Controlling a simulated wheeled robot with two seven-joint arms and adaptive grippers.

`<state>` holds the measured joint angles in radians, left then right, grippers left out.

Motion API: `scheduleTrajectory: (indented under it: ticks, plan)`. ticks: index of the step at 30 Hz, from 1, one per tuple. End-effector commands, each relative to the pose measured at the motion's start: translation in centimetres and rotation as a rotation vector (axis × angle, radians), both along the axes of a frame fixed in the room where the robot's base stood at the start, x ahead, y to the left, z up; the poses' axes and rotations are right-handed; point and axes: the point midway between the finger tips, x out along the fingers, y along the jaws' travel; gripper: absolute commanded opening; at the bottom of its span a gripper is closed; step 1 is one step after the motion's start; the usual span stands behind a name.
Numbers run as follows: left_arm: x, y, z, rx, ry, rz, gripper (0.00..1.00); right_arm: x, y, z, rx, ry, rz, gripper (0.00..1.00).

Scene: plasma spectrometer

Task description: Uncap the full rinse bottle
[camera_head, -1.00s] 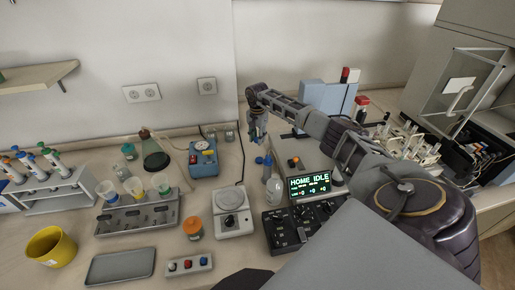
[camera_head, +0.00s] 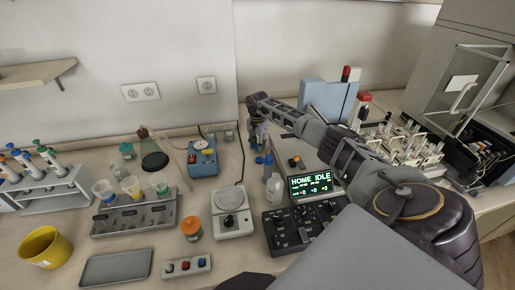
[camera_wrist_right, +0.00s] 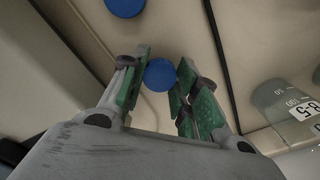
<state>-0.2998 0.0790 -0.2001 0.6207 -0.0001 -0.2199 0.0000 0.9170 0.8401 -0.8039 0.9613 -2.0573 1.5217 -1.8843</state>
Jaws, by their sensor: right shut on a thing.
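My right gripper (camera_head: 258,146) reaches down at the back of the bench, beside the grey console. In the right wrist view its green-padded fingers (camera_wrist_right: 161,82) are shut on a round blue cap (camera_wrist_right: 160,74). What lies under this cap is hidden, so I cannot tell whether it still sits on a bottle. A second blue cap (camera_wrist_right: 125,6) shows at the top edge of that view, apart from the fingers. In the head view a white bottle (camera_head: 273,191) stands in front of the gripper, with a blue top (camera_head: 267,160) near it. My left gripper is not in view.
A display reading HOME IDLE (camera_head: 311,187) and a black knob panel (camera_head: 300,224) stand right of the white bottle. A hotplate (camera_head: 231,215), blue gauge box (camera_head: 202,159) and orange-lidded jar (camera_head: 191,229) stand left. A graduated glass vessel (camera_wrist_right: 285,100) is right of the fingers.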

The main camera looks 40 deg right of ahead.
Motion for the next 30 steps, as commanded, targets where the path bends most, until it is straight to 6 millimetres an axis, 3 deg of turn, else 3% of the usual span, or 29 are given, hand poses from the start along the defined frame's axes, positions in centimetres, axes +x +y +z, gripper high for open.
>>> scheduleTrajectory:
  ticks: [19, 20, 21, 24, 30]
  plan:
    - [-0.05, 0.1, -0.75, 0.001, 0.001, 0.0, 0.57, 0.02, -0.02, -1.09, -0.001, -0.001, 0.0, 0.02]
    - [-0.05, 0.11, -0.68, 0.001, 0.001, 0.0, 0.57, 0.01, -0.01, -1.03, 0.0, -0.001, 0.0, 0.34]
    - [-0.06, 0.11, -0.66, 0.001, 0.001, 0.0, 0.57, 0.0, -0.02, -1.0, 0.0, -0.001, 0.0, 0.39]
    - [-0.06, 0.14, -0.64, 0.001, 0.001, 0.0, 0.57, 0.01, -0.01, -0.98, 0.0, -0.001, 0.0, 0.52]
    - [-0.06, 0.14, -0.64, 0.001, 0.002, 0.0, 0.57, 0.01, -0.01, -0.98, 0.0, -0.001, 0.0, 0.52]
